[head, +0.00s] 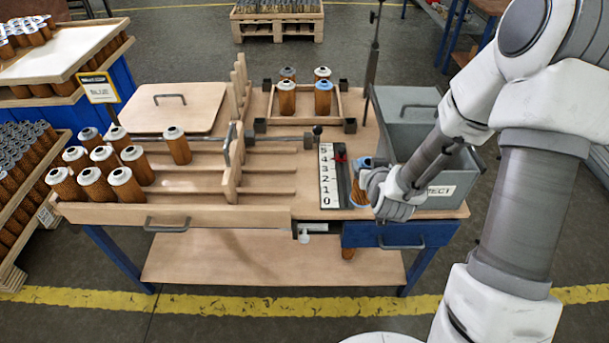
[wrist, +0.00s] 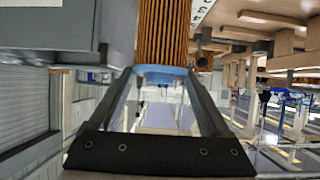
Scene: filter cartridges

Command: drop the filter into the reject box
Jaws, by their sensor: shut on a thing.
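My gripper (head: 370,180) is shut on a filter (head: 359,192) with brown pleats and a blue end. The filter is beside the number scale, just left of the reject box; my gripper partly hides it. In the wrist view, the blue end sits between the fingertips (wrist: 162,74) and the pleated body (wrist: 162,32) extends beyond them. I cannot tell whether the filter touches the bench. The grey reject box (head: 405,98) stands at the bench's right end, open on top, its label partly hidden by my arm. Its grey wall fills the upper left of the wrist view (wrist: 62,38).
A white number scale (head: 328,178) with a red pointer stands left of my gripper. A wooden frame (head: 300,120) behind holds several filters, one blue-topped (head: 323,97). Several white-topped filters (head: 122,182) stand in lanes at left. A thin post (head: 373,60) rises beside the box.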

